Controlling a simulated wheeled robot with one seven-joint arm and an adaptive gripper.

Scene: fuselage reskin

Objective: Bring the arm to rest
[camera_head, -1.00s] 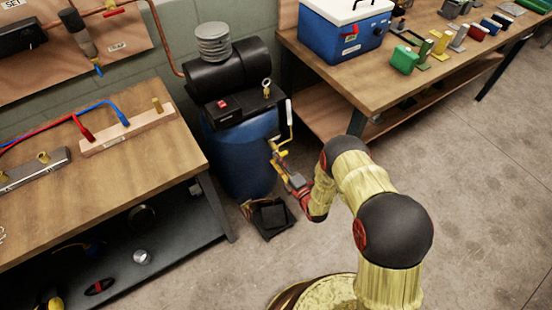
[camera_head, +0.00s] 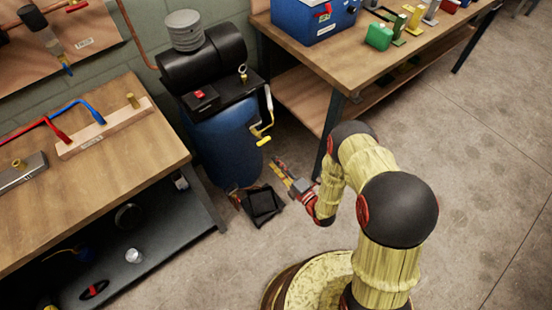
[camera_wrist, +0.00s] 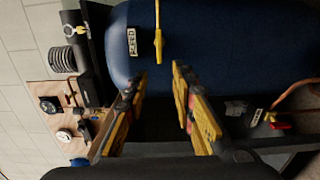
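My arm (camera_head: 398,210), yellow with black joints, stands at the lower right of the head view, bent forward and down. My gripper (camera_head: 279,165) is at its end, in front of the blue compressor tank (camera_head: 226,150) and apart from it. In the wrist view my gripper (camera_wrist: 158,70) shows two yellow and black fingers spread apart with nothing between them. Beyond them is the blue tank (camera_wrist: 220,40) with a yellow-handled valve (camera_wrist: 158,42).
A wooden workbench (camera_head: 120,175) with a dark lower shelf is at the left. A black pedal-like object (camera_head: 262,204) lies on the floor by the tank. The concrete floor at the right is clear.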

